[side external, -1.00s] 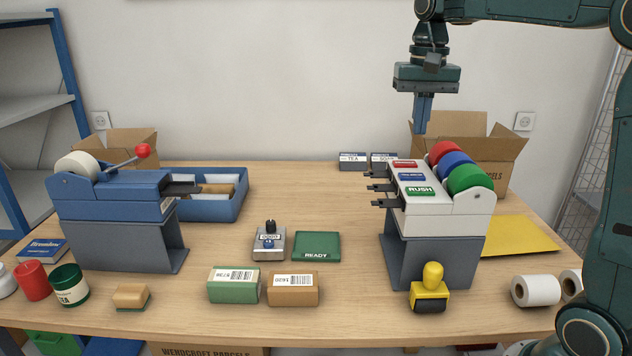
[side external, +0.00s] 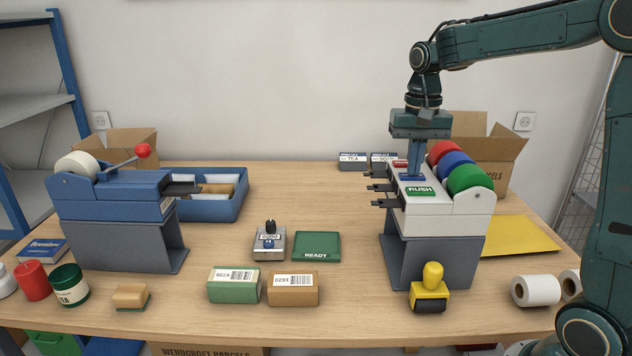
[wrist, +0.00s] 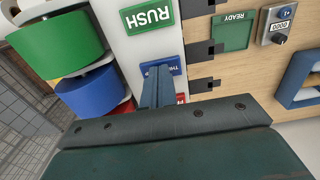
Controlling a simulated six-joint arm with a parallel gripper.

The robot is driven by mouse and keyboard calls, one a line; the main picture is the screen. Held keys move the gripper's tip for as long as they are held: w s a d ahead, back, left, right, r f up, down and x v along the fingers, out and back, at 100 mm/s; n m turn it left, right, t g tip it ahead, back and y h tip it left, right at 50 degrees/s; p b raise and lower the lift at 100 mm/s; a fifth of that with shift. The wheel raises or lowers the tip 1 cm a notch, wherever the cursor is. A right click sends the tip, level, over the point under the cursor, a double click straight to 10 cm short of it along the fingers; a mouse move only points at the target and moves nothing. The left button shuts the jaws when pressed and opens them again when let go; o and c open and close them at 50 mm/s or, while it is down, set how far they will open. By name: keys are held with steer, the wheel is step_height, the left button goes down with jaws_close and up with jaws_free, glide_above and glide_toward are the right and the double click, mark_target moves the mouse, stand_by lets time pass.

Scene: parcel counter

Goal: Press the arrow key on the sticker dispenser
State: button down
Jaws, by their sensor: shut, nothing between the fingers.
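The white sticker dispenser (side external: 450,222) stands on a grey stand at the right of the counter. Its top has a red key (side external: 402,164), a blue key (side external: 403,178) and a green RUSH key (side external: 421,190). No arrow is legible; the blue key's lettering, partly hidden by my fingers in the wrist view (wrist: 173,65), seems to begin "THIS". My gripper (side external: 414,177) is shut and empty, pointing straight down. Its fingertips are at the blue key, touching or just above it; I cannot tell which. The green key is clear of them.
Red, blue and green rolls (side external: 470,178) sit close to the right of my fingers. Black outlet tongues (side external: 380,188) stick out left. A yellow-handled stamp (side external: 430,288) stands in front. A green READY pad (side external: 316,244) and a small knob box (side external: 269,242) lie mid-counter.

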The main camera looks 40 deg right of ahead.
steer(key=shift+f, duration=1.05)
steer(key=shift+r, duration=0.1)
step_height(320, 180, up, 15)
stand_by(0.4)
steer(key=shift+a, duration=0.1)
stand_by(0.4)
